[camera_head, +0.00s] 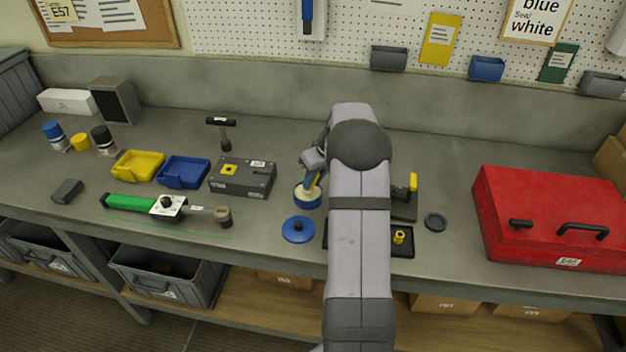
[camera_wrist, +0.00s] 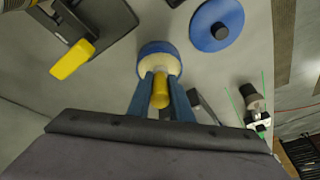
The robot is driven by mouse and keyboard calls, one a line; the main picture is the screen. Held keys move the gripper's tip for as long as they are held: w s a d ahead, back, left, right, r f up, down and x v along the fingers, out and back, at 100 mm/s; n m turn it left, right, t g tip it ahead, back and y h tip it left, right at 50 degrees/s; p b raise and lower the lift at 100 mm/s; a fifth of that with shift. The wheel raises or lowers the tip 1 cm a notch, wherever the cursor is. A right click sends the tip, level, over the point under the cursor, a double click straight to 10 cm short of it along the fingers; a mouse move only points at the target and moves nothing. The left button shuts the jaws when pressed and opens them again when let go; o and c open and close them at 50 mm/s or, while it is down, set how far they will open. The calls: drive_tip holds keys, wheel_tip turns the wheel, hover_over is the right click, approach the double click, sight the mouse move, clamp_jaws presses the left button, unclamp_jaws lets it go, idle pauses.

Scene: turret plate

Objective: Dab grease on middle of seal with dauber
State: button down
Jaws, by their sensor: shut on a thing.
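My gripper (camera_head: 311,183) is at the open blue pot (camera_head: 307,196), mostly hidden by my arm in the head view. In the wrist view its two blue fingers (camera_wrist: 162,95) are shut on a yellow handle, the dauber (camera_wrist: 160,92). The dauber points into the pot (camera_wrist: 157,50), which holds cream-coloured grease (camera_wrist: 159,63). Its tip is hidden, so I cannot tell how deep it reaches. The pot's blue lid (camera_head: 298,229) lies on the bench in front of it, and also shows in the wrist view (camera_wrist: 216,24). I cannot identify the seal with certainty.
A green-handled tool with a white plate (camera_head: 168,206) lies left, near a grey-brown cylinder (camera_head: 224,216). A dark box (camera_head: 243,177) and blue bin (camera_head: 184,172) stand behind. A black tray (camera_head: 402,252), a dark ring (camera_head: 436,222) and a red toolbox (camera_head: 555,220) are right.

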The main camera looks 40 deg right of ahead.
drive_tip(key=shift+r+p, duration=2.1)
drive_tip(key=shift+r, duration=1.4)
drive_tip(key=s+a+f+b, duration=0.1)
drive_tip(key=s+a, duration=0.2)
drive_tip(key=a, duration=0.6)
drive_tip(key=s+a+f+b, duration=0.1)
drive_tip(key=s+a+f, duration=0.1)
drive_tip(key=a, duration=0.7)
drive_tip(key=s+a+f+b, duration=0.1)
drive_tip(key=s+a, duration=0.2)
drive_tip(key=a, duration=0.6)
drive_tip(key=shift+s+a+f+b, duration=0.35)
